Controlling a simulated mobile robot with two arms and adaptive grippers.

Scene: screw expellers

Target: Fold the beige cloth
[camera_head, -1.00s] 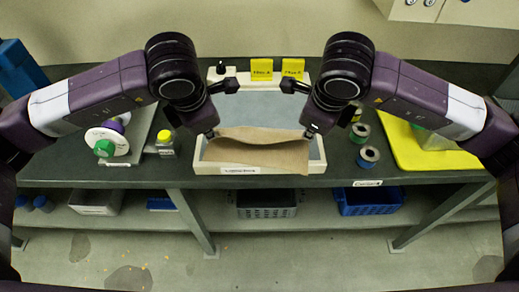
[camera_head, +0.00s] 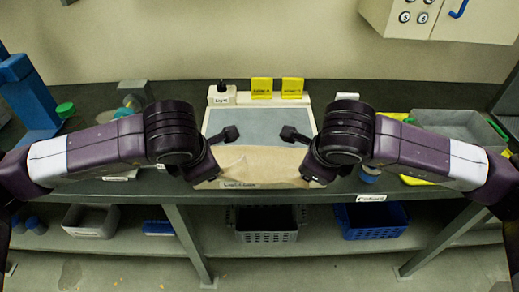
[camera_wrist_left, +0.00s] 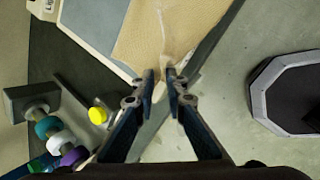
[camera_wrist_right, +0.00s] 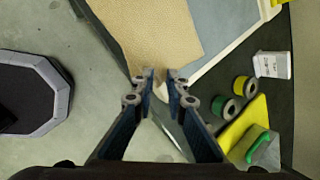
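The beige cloth (camera_head: 262,162) lies in the near half of a shallow white-rimmed tray (camera_head: 206,128) with a grey-blue floor. Its near corners come up to my two grippers. In the left wrist view, the fingertips of my left gripper (camera_wrist_left: 161,76) are close together at one corner of the cloth (camera_wrist_left: 165,32), with a crease running into them. In the right wrist view, the fingertips of my right gripper (camera_wrist_right: 161,76) are close together at the other near corner of the cloth (camera_wrist_right: 150,35). In the head view, my arms partly hide both corners.
Two yellow labels (camera_head: 261,88) and a small white block (camera_head: 221,98) stand behind the tray. A bottle with a yellow cap (camera_wrist_left: 98,115) is beside it on the left. Green-and-black spools (camera_wrist_right: 243,86) and a yellow mat (camera_wrist_right: 240,120) are on the right. Bins stand on the shelf below.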

